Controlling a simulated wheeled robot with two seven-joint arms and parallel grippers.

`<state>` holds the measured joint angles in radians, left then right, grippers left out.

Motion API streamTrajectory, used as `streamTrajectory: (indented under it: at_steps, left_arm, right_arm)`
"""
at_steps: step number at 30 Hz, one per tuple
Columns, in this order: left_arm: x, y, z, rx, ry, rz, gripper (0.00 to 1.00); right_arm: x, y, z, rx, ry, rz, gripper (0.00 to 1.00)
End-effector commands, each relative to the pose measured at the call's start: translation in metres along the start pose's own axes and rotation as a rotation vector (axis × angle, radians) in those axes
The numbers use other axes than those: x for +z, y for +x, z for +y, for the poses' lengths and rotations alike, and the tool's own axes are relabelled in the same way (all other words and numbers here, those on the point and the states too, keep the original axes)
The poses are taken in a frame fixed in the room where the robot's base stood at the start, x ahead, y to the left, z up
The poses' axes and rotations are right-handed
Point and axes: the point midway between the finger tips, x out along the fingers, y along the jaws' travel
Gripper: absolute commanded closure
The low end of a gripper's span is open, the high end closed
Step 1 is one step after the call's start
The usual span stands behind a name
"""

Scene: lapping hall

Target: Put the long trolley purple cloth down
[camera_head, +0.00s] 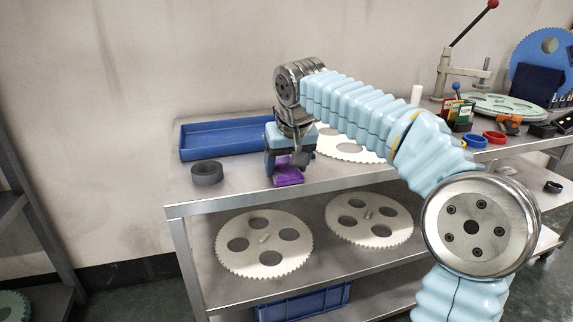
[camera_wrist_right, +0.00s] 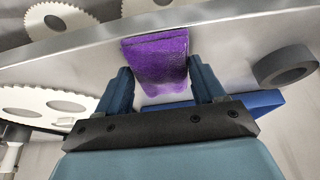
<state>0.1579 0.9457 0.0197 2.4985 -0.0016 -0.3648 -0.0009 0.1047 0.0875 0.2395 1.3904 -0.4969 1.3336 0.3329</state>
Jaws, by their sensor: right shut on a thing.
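The purple cloth (camera_head: 288,179) is at the left part of the long metal trolley's top (camera_head: 240,192), near its front edge. It also shows in the right wrist view (camera_wrist_right: 157,55), folded and between the fingers. My right gripper (camera_head: 291,164) points down at the trolley top and is shut on the cloth; its fingers show on both sides of it in the wrist view (camera_wrist_right: 161,72). The cloth is at or just above the top; I cannot tell whether it rests there. The gripper hides the cloth's upper part. My left gripper is not in view.
A dark grey ring (camera_head: 207,173) lies left of the cloth, with a blue tray (camera_head: 226,152) behind. A white toothed disc (camera_head: 345,148) lies to the right, partly behind my arm. White discs (camera_head: 264,269) lie on the lower shelf. Bare top shows around the front edge.

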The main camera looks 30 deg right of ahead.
Motion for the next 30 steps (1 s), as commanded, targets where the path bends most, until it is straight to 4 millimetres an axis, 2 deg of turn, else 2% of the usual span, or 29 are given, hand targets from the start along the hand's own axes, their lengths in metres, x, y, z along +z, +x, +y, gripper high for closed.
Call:
streamTrajectory:
  at_steps: [5,6,11,18,22,26,30]
  left_arm:
    - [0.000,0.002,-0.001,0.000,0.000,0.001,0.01]
    - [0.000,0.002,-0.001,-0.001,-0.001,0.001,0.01]
    - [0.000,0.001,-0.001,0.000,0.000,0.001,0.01]
    - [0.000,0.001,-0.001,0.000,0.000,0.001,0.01]
    - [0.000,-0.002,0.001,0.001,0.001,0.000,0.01]
    - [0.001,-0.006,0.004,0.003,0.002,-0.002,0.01]
    - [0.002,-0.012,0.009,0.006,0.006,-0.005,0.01]
  right_arm:
    - [0.001,0.003,0.000,0.000,0.000,0.000,0.56]
    - [0.001,0.003,0.000,0.000,0.000,0.000,0.30]
    - [0.001,0.002,0.000,0.000,0.000,-0.001,0.06]
    - [0.001,0.002,0.000,0.000,0.000,0.000,0.06]
    - [-0.001,-0.006,0.000,0.000,0.000,0.002,0.06]
    - [-0.002,-0.030,-0.001,-0.002,0.000,0.005,0.06]
    - [-0.002,-0.064,-0.001,-0.001,-0.001,0.004,0.06]
